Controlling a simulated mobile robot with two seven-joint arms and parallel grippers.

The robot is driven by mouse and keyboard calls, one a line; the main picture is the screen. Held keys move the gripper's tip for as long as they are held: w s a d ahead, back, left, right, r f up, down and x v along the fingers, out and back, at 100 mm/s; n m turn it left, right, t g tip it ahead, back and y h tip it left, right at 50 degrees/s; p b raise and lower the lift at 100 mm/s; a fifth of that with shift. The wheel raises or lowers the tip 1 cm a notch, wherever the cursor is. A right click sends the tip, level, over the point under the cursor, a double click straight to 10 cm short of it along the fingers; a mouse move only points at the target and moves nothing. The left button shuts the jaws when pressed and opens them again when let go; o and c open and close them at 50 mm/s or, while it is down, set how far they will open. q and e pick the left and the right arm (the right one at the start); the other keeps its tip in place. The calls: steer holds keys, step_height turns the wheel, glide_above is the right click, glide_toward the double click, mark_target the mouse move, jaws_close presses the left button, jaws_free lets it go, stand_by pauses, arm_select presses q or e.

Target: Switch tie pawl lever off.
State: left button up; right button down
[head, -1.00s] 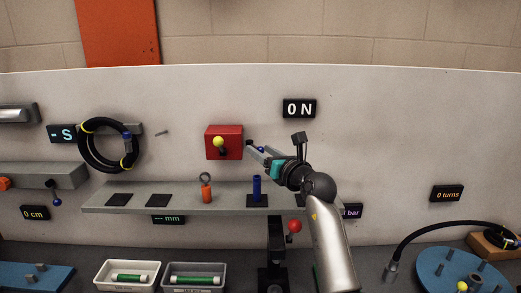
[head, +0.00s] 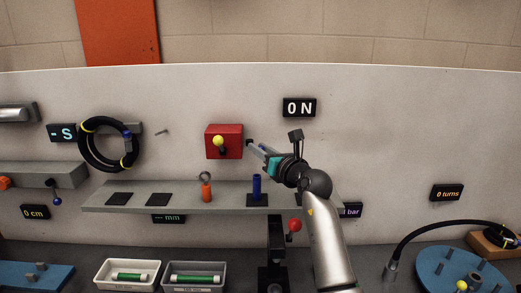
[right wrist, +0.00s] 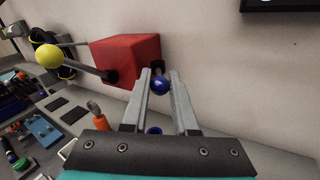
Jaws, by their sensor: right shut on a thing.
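A red box (head: 224,142) is mounted on the white wall panel. A lever with a yellow ball knob (head: 218,141) sticks out from its front; the knob also shows large in the right wrist view (right wrist: 48,56). At the box's right side is a blue ball knob (right wrist: 161,86), with a dark part behind it. My right gripper (head: 256,149) reaches up to the box's right side. In the right wrist view, its fingers (right wrist: 162,88) are shut on the blue knob near their tips. No label shows which lever is the tie pawl. My left gripper is not in view.
A grey shelf (head: 225,197) below holds an orange eye-bolt piece (head: 206,188) and a blue cylinder (head: 257,187). A "0 N" display (head: 299,108) hangs above right. A black hose coil (head: 107,144) hangs at left. A red knob (head: 294,225) sits under the shelf.

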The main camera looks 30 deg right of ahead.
stand_by(0.3)
steer(key=shift+d+n+y+b, duration=0.25)
steer(key=shift+n+y+b, duration=0.3)
steer(key=shift+y, duration=0.25)
steer(key=c, duration=0.7)
jaws_free()
steer(key=s, duration=0.5)
steer(key=s+b, duration=0.1)
steer(key=s, duration=0.4)
steer(key=s+d+b, duration=0.1)
steer(key=s, duration=0.4)
steer(key=shift+s, duration=0.15)
